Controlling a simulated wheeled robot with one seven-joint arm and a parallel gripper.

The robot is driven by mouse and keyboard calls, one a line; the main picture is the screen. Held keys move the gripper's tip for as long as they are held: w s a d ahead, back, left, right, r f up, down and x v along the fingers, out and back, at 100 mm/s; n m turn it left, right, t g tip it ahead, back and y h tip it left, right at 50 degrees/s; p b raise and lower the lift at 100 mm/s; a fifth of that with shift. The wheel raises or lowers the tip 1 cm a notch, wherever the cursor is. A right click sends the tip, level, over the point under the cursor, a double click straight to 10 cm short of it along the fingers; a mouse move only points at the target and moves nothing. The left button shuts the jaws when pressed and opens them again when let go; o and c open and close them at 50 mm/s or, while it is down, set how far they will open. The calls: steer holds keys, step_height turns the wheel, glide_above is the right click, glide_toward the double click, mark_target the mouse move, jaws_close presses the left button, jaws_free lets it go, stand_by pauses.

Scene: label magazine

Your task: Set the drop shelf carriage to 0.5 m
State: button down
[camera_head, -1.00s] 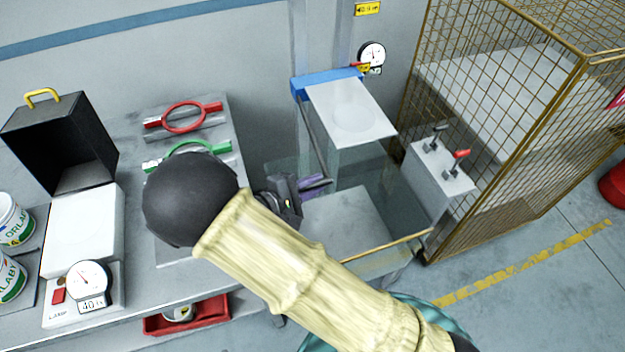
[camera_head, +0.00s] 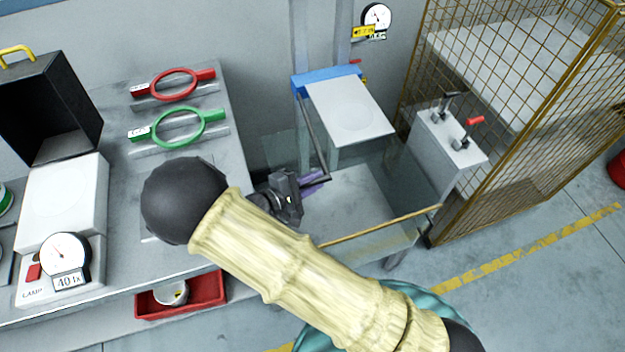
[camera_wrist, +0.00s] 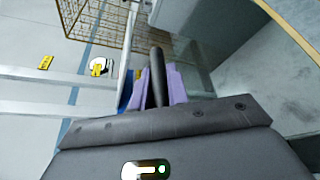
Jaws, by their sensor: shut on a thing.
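The drop shelf carriage is a blue bracket (camera_head: 325,79) with a flat white shelf plate (camera_head: 352,112), on upright rails at the back wall. A dark bar handle (camera_head: 313,135) runs down from its left side. My gripper (camera_head: 314,182), with purple fingers, is shut on the lower end of this bar. In the wrist view the dark bar (camera_wrist: 158,66) stands between the purple fingers of my gripper (camera_wrist: 160,88). A round dial gauge (camera_head: 377,17) with a small display hangs on the wall above the carriage. Its reading is too small to tell.
A glass-sided bin (camera_head: 375,238) stands below the shelf. A grey box with two levers (camera_head: 450,140) and a wire cage (camera_head: 520,110) stand to the right. A bench (camera_head: 215,110) with red and green ring handles, a black case and a scale is at left.

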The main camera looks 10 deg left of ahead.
steer(key=c, duration=1.4)
jaws_free()
steer(key=shift+o, duration=0.2)
steer(key=shift+r, duration=0.1)
step_height(320, 180, up, 10)
steer(key=shift+f+b, duration=0.1)
steer(key=shift+b, duration=0.35)
steer(key=shift+s+a, duration=0.1)
steer(key=shift+a, duration=0.05)
steer(key=p+v, duration=0.6)
steer(key=v, duration=1.3)
steer(key=shift+s+p, duration=0.3)
steer(key=shift+a, duration=0.1)
stand_by(0.6)
